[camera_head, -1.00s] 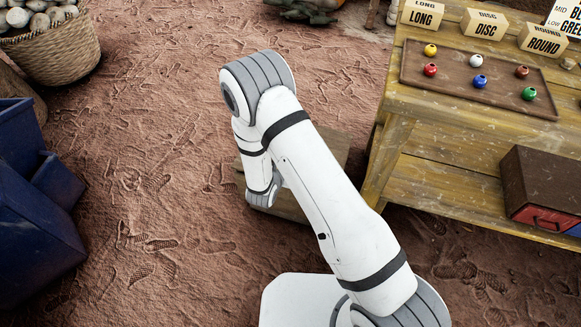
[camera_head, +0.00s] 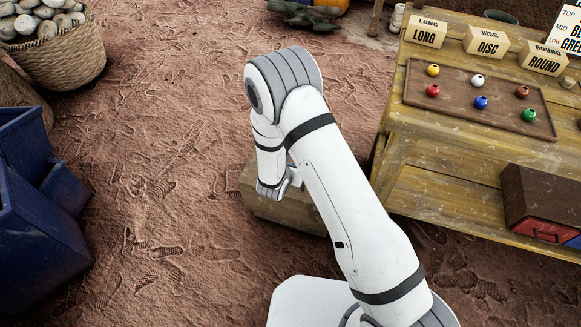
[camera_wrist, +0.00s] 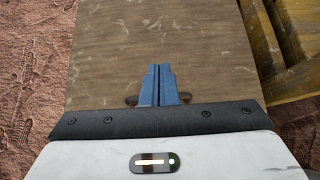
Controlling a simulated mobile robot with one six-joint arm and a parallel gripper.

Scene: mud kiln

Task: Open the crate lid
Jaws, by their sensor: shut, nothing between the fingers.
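The wooden crate (camera_head: 290,214) sits on the ground left of the table, partly hidden behind my arm in the head view. In the wrist view its flat brown lid (camera_wrist: 110,60) fills the middle and looks closed. A dark slot (camera_wrist: 131,100) in the lid shows on both sides of my fingers. My gripper (camera_wrist: 158,70) has its blue fingers together and empty, over the lid by this slot. Whether the fingertips touch the lid or reach into the slot I cannot tell. In the head view the fingertips are hidden.
A wooden table (camera_head: 440,205) stands close on the right, with a tray (camera_head: 425,105) of coloured beads and a dark red box (camera_head: 540,200). Blue bins (camera_head: 35,215) stand at the left and a basket of stones (camera_head: 60,55) at the back left. Footprinted ground between is clear.

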